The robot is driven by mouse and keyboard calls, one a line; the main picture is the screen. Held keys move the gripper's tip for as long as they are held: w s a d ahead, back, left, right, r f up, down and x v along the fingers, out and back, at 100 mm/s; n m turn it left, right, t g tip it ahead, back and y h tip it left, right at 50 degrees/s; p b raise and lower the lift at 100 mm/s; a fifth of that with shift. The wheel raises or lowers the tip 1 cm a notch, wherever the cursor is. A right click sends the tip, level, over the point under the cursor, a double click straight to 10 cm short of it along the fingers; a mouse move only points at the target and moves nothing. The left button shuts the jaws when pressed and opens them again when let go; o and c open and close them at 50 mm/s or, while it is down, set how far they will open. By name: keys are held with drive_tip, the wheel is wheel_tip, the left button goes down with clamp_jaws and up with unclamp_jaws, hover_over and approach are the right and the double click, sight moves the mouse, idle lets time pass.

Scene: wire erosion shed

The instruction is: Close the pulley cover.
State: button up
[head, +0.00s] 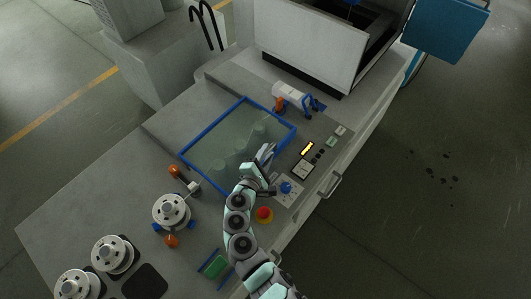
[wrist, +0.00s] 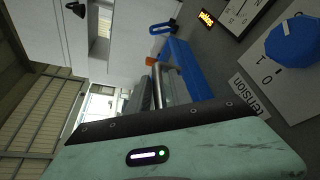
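The pulley cover (head: 212,171) is a clear greenish panel in a blue frame on the grey bench. Several pale round pulleys show dimly through it. I cannot tell for certain whether it lies flat or is slightly raised. My gripper (head: 268,152) is at the cover's right front side, close to the blue frame; whether they touch is unclear. In the wrist view, a blue bar (wrist: 187,70), apparently the cover's frame, runs just beyond my gripper's fingers (wrist: 157,85). The gap between the fingertips is not clear, and nothing is visibly held.
A control panel with a blue knob (head: 286,187) and a red button (head: 264,214) lies right of my arm. A spool (head: 171,211) stands left on the bench, with more at the front left. A white machine housing (head: 310,45) rises behind.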

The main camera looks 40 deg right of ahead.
drive_tip(key=shift+o, duration=0.9)
drive_tip(key=shift+w, duration=0.1)
drive_tip(key=shift+a, duration=0.2)
drive_tip(key=shift+a, duration=0.3)
drive_tip(key=b+v, duration=0.1)
drive_tip(key=v, duration=0.9)
drive_tip(key=shift+s+b, duration=0.2)
drive_tip(key=shift+b, duration=0.1)
drive_tip(key=shift+d, duration=0.1)
